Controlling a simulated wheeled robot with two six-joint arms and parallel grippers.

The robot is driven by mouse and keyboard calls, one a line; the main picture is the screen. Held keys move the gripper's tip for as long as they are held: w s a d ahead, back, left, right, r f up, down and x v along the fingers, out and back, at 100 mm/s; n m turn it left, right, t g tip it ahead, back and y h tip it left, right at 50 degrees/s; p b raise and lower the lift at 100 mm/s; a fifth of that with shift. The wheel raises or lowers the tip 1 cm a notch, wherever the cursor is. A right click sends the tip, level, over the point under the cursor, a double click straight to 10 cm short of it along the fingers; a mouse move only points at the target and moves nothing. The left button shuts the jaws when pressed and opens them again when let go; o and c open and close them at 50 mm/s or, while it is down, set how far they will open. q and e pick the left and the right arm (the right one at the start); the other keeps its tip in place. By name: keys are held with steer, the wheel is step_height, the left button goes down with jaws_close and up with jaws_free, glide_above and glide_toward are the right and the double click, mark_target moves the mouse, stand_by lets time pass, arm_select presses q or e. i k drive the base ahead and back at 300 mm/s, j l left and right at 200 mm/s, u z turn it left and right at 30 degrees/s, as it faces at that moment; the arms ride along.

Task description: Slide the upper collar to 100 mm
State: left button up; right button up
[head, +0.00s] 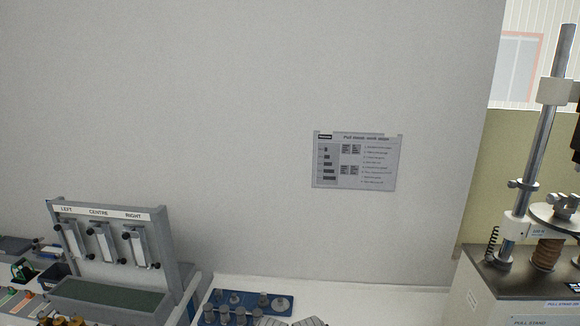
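The pull stand (520,285) is at the right edge, cut off by the frame. Its upright metal post (544,130) leans slightly in the picture. A white block (554,92) sits around the post near the top. A small metal collar with a side screw (521,184) is around the post lower down. A white clamp block (516,226) is near the post's foot. I cannot tell for sure which of these is the upper collar, and no millimetre scale is readable. Neither of my grippers is in view.
A round metal plate (556,217) on a brown threaded column (546,254) stands beside the post. A grey rack marked LEFT, CENTRE, RIGHT (100,213) stands at left. A blue tray (212,298) holds several metal weights. A work-steps sheet (357,161) hangs on the wall.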

mark_target(524, 187)
steer(key=z, duration=1.65)
